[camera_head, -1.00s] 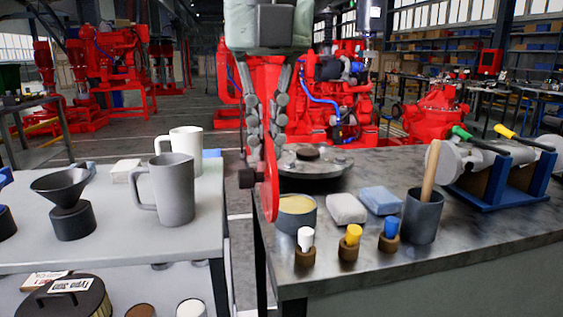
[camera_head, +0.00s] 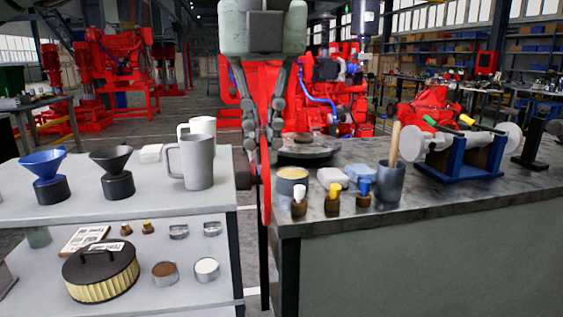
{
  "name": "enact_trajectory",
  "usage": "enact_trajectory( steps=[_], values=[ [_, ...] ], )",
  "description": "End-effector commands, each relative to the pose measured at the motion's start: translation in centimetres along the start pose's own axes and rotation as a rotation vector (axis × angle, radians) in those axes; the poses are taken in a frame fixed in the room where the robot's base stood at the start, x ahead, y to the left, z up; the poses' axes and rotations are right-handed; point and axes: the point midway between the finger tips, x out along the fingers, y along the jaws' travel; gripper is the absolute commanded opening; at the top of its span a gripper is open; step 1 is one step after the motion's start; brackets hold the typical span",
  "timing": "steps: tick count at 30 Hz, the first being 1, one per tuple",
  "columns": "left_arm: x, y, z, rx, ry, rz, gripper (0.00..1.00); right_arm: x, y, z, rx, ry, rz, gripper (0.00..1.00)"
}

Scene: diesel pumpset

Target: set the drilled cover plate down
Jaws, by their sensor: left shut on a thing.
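My left gripper (camera_head: 264,143) comes down from the top middle, its grey fingers shut on the red cover plate (camera_head: 266,196). The plate hangs upright, seen nearly edge-on as a thin red disc, with a dark knob-like part at its left. Its drilled holes do not show from this side. In the picture it sits over the gap between the light table on the left and the grey metal bench (camera_head: 430,197) on the right. I cannot tell whether it touches the bench edge. My right gripper is not in view.
A round metal flange (camera_head: 308,153), a tin (camera_head: 292,181), small brushes, pads and a dark cup (camera_head: 390,183) stand on the bench. A blue cradle (camera_head: 460,165) is farther right. The bench's front right is clear.

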Motion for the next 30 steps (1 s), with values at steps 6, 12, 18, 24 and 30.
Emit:
enact_trajectory(
  steps=[6, 12, 18, 24, 30],
  values=[
    [1.6, 1.3, 0.8, 0.254, -0.002, -0.042, 0.00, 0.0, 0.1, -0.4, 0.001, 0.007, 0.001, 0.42],
    [4.1, 3.0, 1.6, 0.611, 0.001, -0.097, 0.00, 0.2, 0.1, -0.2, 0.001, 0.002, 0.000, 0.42],
    [7.0, 5.0, 2.3, 1.038, -0.001, -0.163, 0.00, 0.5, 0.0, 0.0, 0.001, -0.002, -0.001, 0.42],
    [9.8, 7.0, 2.5, 1.465, -0.001, -0.227, 0.00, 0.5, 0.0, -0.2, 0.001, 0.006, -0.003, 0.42],
    [12.8, 9.1, 2.5, 1.894, -0.001, -0.291, 0.00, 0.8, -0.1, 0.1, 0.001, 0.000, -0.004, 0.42]
  ],
)
